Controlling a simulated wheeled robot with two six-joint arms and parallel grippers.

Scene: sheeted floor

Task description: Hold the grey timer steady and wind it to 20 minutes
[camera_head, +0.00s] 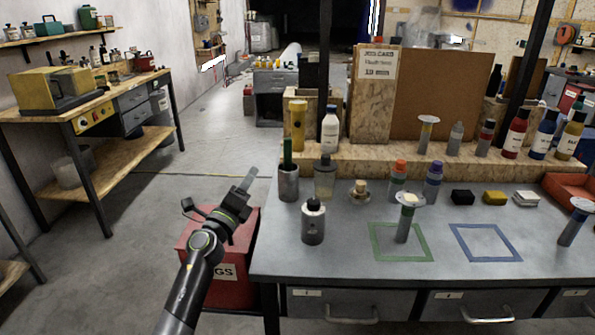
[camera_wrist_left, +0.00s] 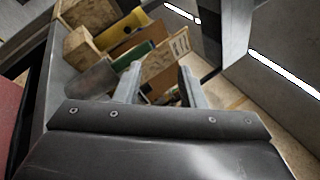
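I cannot pick out a clear timer dial in these views. A squat grey cylinder with a dark knob-like top (camera_head: 313,223) stands upright near the left end of the grey bench (camera_head: 345,262); no scale on it is readable, so I cannot tell if it is the timer. My left gripper (camera_head: 245,186) is off the bench's left edge, left of that cylinder and apart from it. In the left wrist view the two fingers of this gripper (camera_wrist_left: 158,68) are spread with nothing held between them. My right gripper is not in view.
A red bin (camera_head: 222,279) is below my left gripper. Green (camera_head: 402,259) and blue (camera_head: 487,260) outlined squares mark the bench top; a disc-topped grey tool (camera_head: 403,228) stands in the green one. Bottles line the raised wooden shelf (camera_head: 390,165). The bench front is mostly clear.

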